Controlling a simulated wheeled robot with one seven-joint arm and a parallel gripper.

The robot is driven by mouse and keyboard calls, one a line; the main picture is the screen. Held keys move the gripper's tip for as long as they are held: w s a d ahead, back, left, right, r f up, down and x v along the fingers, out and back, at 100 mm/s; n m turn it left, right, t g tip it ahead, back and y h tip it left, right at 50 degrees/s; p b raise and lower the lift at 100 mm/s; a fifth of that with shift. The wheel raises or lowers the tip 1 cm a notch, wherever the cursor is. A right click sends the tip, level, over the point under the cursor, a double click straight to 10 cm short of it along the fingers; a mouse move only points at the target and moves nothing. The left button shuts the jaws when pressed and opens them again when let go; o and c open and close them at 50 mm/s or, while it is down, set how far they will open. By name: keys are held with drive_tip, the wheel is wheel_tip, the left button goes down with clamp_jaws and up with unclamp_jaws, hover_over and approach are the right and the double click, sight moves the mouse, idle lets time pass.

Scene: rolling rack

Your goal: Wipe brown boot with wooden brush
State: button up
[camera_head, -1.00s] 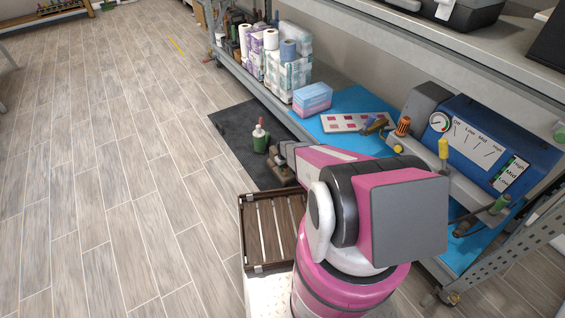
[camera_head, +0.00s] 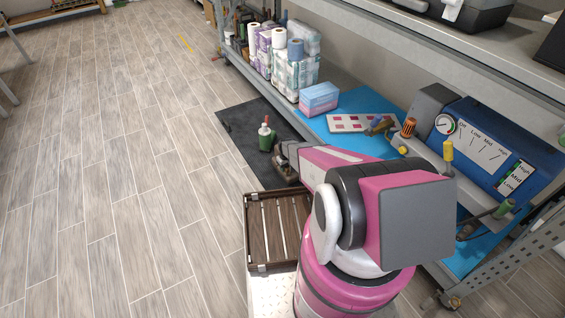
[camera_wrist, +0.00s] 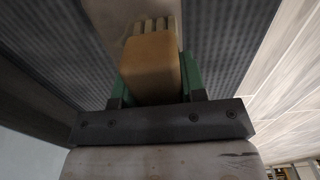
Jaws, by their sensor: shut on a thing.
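The wooden brush (camera_wrist: 152,62) is a tan block in the wrist view, with a paler, slotted part at its far end. My gripper (camera_wrist: 155,78) has green fingers on both sides of the block and is shut on it. In the head view my arm reaches forward and hides most of its far end. A small brown and grey shape (camera_head: 286,162) shows there, low over the dark mat. I cannot tell whether it is the brown boot, the brush or my gripper. No boot shows clearly in either view.
A green bottle with a white and red top (camera_head: 266,134) stands on the dark mat (camera_head: 238,128), close left of my arm's end. A slatted wooden crate (camera_head: 256,234) is nearer. The metal rack (camera_head: 410,172) with paper rolls and a blue machine runs along the right. The left floor is clear.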

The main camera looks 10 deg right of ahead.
drive_tip(key=shift+s+a, duration=0.3)
drive_tip(key=shift+a, duration=0.45)
drive_tip(key=shift+s+a+r, duration=0.15)
drive_tip(key=shift+r, duration=3.9)
